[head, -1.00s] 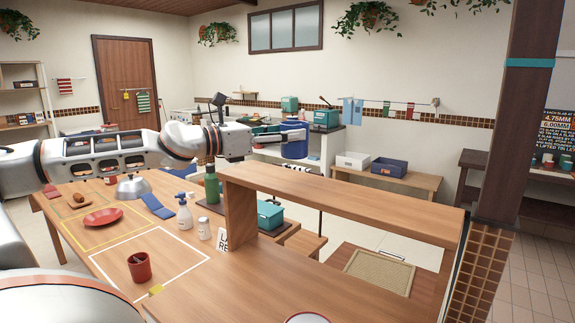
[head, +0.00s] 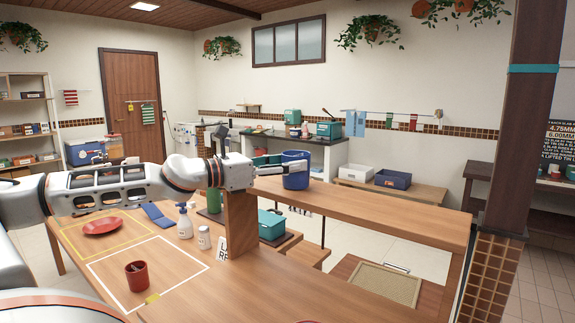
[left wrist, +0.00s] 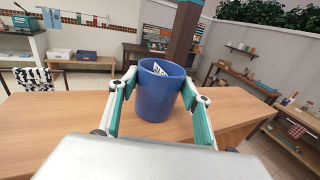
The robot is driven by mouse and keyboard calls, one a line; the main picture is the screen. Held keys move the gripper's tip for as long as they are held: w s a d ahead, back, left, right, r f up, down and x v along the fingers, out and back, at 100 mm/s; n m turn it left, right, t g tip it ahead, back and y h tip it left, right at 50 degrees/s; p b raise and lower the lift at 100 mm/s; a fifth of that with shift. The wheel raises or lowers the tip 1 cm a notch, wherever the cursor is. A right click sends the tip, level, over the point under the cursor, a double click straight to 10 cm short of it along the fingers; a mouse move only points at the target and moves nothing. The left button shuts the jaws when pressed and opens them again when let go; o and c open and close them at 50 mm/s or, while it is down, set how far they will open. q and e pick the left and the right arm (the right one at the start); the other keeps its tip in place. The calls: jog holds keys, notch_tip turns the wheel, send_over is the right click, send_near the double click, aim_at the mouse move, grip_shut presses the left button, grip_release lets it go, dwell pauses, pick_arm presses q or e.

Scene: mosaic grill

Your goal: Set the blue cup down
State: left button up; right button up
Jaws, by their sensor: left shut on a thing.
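The blue cup (head: 295,170) is upright at the raised wooden shelf (head: 370,207), over its left part in the head view. My left gripper (head: 283,172) is shut on the cup from the side. In the left wrist view the cup (left wrist: 158,92) sits between the two teal fingers, with a white card with dark marks inside it. Its base appears at the shelf top (left wrist: 60,112); I cannot tell whether it touches. My right gripper is not in view.
The shelf top is clear to the right of the cup. Below on the counter are a red cup (head: 138,275), a red plate (head: 102,226), a spray bottle (head: 185,222), a white shaker (head: 204,238) and a teal box (head: 271,224).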

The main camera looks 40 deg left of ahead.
pick_arm(q)
jog(key=shift+f, duration=0.15)
jog(key=o, duration=0.9)
jog(key=shift+f+b, duration=0.15)
jog(key=shift+b, duration=0.15)
jog(key=o, duration=0.4)
jog(key=shift+o, duration=0.2)
jog(key=shift+r, duration=0.2)
